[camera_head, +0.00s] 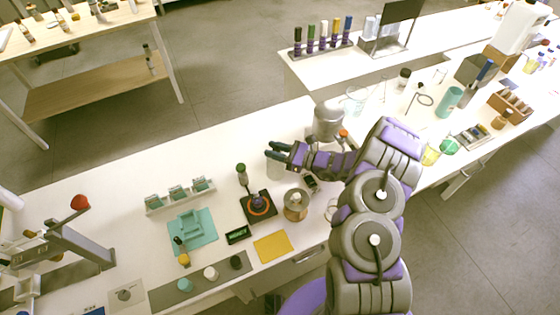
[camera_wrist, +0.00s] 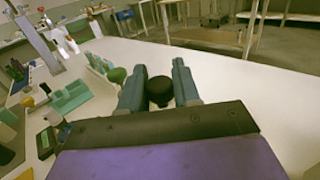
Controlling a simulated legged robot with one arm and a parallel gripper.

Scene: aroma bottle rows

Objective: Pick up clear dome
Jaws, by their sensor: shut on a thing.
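My gripper (camera_head: 279,148) reaches left over the white bench in the head view. In the wrist view its two blue-grey fingers (camera_wrist: 154,80) stand on either side of a round black knob (camera_wrist: 159,91), and it is shut on it. In the head view a pale, see-through shape, which looks like the clear dome (camera_head: 276,168), shows just below the fingers. Its outline is faint, and the fingers cover its top. I cannot tell whether its rim touches the bench.
A black pad with an orange ring (camera_head: 259,207) and a green-topped bottle (camera_head: 242,173) stand left of the gripper. A teal rack (camera_head: 192,229) stands further left. The bench behind the gripper is clear.

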